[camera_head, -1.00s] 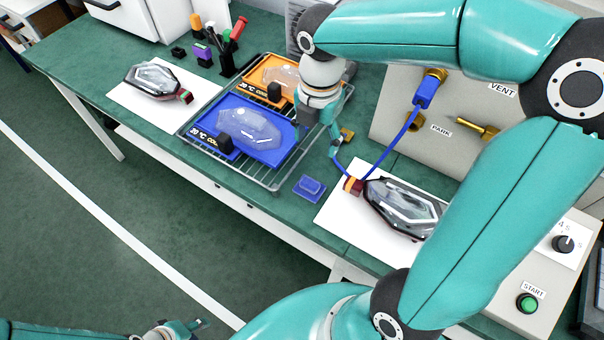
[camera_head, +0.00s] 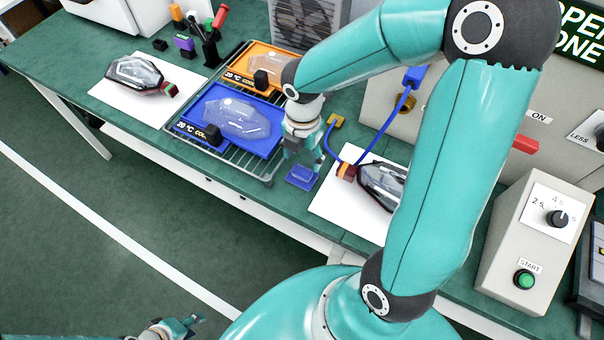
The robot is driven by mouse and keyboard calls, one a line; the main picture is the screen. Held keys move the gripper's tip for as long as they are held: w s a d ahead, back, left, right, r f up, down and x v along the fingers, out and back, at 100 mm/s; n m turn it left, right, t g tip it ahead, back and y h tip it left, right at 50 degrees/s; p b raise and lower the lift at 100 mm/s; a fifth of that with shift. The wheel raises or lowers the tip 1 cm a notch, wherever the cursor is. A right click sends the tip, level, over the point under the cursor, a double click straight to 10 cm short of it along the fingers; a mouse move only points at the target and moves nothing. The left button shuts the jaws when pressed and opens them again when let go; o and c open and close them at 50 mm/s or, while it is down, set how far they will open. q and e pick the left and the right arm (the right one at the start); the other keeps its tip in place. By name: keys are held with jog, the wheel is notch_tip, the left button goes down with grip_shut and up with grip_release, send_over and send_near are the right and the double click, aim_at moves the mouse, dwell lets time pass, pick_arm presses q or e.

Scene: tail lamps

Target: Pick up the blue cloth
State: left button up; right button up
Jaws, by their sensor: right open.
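The blue cloth (camera_head: 301,179) is a small folded blue pad on the green bench, between the wire rack and the right white sheet. My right gripper (camera_head: 299,166) points down at it from behind and above, with its jaws open. The fingertips overlap the cloth's far edge in the picture; I cannot tell whether they touch it. My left gripper (camera_head: 190,321) is low at the bottom edge, over the floor and away from the bench. Its jaws are too small to read.
The wire rack (camera_head: 268,181) left of the cloth holds a blue tray (camera_head: 215,150) and an orange tray (camera_head: 245,64) with clear lenses. A tail lamp (camera_head: 380,184) lies on the right white sheet (camera_head: 330,209). A blue hose (camera_head: 341,157) runs close to my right gripper.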

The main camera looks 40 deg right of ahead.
aim_at(302, 170)
notch_tip(302, 170, down, 5)
jog(key=shift+s+a, duration=0.1)
jog(key=shift+c, duration=0.3)
jog(key=c, duration=0.6)
jog(key=shift+c, duration=0.3)
jog(key=shift+r, duration=0.2)
jog(key=shift+r, duration=0.55)
notch_tip(302, 170, up, 19)
jog(key=p, duration=0.1)
jog(key=shift+f, duration=0.15)
